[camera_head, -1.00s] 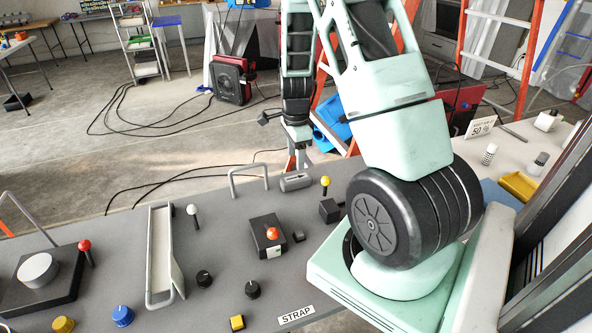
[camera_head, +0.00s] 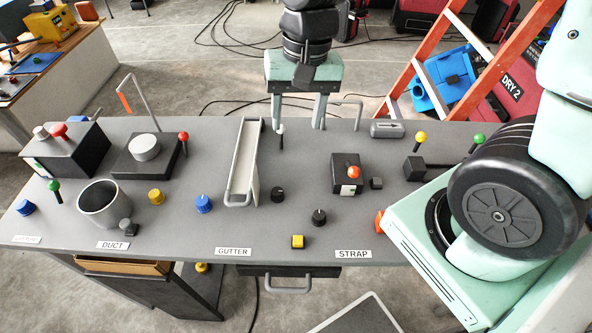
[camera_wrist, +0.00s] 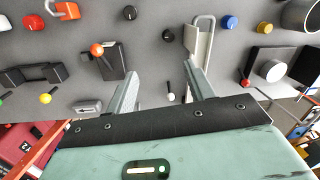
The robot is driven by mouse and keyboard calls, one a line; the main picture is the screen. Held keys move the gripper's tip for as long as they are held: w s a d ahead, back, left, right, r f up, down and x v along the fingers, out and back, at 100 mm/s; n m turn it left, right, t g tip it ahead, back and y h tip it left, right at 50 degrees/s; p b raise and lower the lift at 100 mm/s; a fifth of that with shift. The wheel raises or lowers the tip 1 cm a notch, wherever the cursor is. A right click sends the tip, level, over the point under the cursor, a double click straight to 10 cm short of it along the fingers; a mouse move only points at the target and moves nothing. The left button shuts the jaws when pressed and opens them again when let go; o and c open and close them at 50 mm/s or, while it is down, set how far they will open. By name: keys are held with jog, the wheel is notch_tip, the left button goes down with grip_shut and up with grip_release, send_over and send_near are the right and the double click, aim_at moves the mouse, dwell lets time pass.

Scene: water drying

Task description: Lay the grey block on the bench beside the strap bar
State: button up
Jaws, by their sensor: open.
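A small grey block (camera_head: 376,183) sits on the bench (camera_head: 320,215), just right of the black box with the orange knob (camera_head: 347,174). My gripper (camera_head: 298,126) is open and empty, fingers pointing down over the bench's back edge. In the wrist view a white-tipped lever (camera_wrist: 171,96) shows between the fingers.
The gutter tray (camera_head: 243,165) stands left of my gripper. A grey cylinder with an arrow (camera_head: 388,129) lies at the back edge, near a grey arch handle (camera_head: 358,112). Knobs and upright levers dot the bench. Bare bench shows around the STRAP label (camera_head: 353,254).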

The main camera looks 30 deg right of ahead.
jog(key=s+a+r+n, duration=0.2)
jog(key=s+a+n, duration=0.6)
jog(key=s+n, duration=0.3)
jog(key=shift+s+n+h, duration=0.4)
jog(key=shift+s, duration=0.5)
